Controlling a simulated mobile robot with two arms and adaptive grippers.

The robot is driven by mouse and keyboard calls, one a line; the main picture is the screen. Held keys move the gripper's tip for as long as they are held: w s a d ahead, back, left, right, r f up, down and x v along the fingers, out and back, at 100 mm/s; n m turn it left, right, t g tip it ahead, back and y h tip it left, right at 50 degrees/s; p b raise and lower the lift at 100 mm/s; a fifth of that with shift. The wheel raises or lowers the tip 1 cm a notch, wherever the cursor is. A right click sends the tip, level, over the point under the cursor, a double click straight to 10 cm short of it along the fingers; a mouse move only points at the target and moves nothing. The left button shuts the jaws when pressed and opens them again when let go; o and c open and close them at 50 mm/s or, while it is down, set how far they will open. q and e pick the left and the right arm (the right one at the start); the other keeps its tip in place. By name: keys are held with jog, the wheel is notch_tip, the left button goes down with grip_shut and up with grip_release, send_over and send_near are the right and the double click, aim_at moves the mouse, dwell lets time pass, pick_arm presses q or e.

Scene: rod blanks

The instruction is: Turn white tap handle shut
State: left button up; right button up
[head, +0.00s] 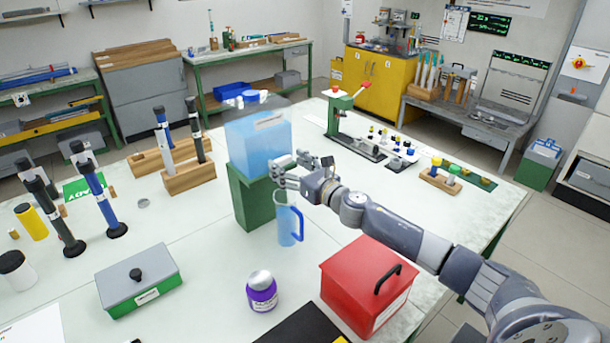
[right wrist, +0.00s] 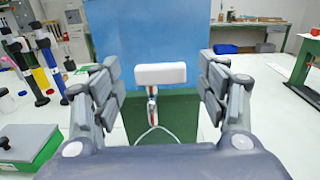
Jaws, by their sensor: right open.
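The white tap handle (right wrist: 160,74) shows in the right wrist view as a bar lying crosswise on a metal tap (right wrist: 153,105). The tap is at the front of a blue water tank (head: 258,143) that stands on a green stand (head: 252,200). My right gripper (head: 282,172) is open at the tank's front right. In the right wrist view its fingers (right wrist: 162,78) are on both sides of the handle, with gaps left and right. A clear blue jug (head: 289,222) is below the tap. In the head view the gripper hides the handle. My left gripper is not in view.
A red box (head: 368,284) with a black handle stands under my right arm. A purple jar (head: 261,292) and a green-grey box (head: 139,281) stand nearer the front. Upright tools (head: 99,195) stand at the left. The table between jar and stand is clear.

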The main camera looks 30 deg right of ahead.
jog(key=s+d, duration=0.1)
jog(key=s, duration=1)
jog(key=shift+d, duration=0.4)
